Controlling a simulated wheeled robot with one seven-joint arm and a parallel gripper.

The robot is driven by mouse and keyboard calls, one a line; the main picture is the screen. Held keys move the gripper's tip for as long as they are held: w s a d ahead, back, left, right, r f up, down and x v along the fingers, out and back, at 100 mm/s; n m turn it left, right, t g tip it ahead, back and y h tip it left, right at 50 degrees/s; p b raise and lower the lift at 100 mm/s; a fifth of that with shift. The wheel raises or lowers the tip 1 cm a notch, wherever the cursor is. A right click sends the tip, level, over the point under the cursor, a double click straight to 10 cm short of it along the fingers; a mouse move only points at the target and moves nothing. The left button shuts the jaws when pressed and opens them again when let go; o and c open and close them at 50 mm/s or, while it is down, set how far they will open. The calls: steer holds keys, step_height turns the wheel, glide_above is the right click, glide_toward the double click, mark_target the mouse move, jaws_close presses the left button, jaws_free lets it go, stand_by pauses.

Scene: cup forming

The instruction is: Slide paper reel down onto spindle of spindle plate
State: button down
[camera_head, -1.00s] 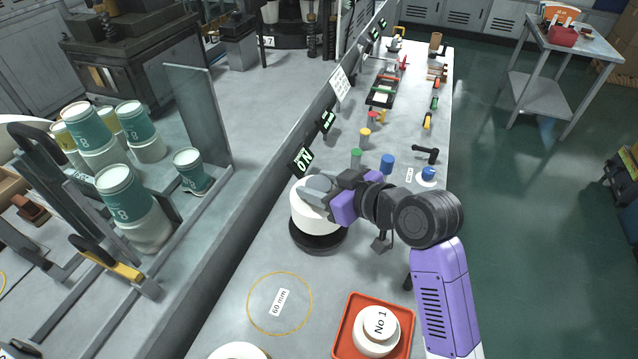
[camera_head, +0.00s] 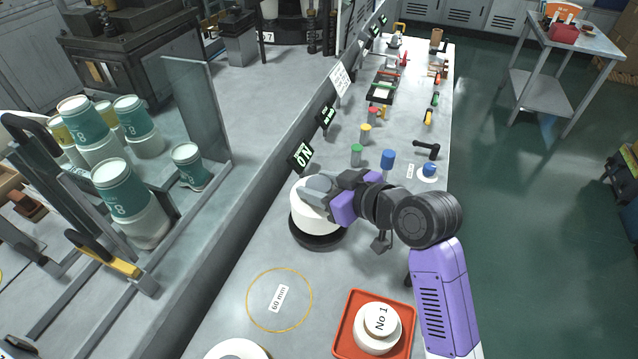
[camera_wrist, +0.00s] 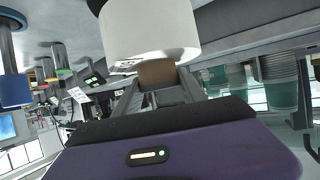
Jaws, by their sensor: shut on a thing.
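The paper reel (camera_head: 312,216) is a wide white roll below my gripper (camera_head: 320,188) in the head view. My gripper is shut on the reel's brown core, and the white reel (camera_wrist: 150,35) also shows beyond the fingers in the wrist view. The spindle plate (camera_head: 317,243) is a black round base directly under the reel. The reel looks upright and roughly centred over it. The spindle is hidden by the reel. I cannot tell whether a thin gap is left between reel and plate.
A bare bench area with a yellow 60 mm circle (camera_head: 279,299) lies in front of the plate. A red tray (camera_head: 345,340) holds a white part marked No 1. A wall with an ON sign (camera_head: 300,156) runs close on the left. Several coloured cylinders stand farther back.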

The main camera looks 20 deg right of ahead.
steer(key=shift+f+b, duration=0.85)
steer(key=shift+f, duration=0.35)
stand_by(0.4)
stand_by(0.3)
steer(key=shift+c, duration=0.6)
jaws_free()
steer(key=shift+f, duration=0.1)
steer(key=shift+r+p, duration=3.65)
steer(key=shift+r, duration=0.45)
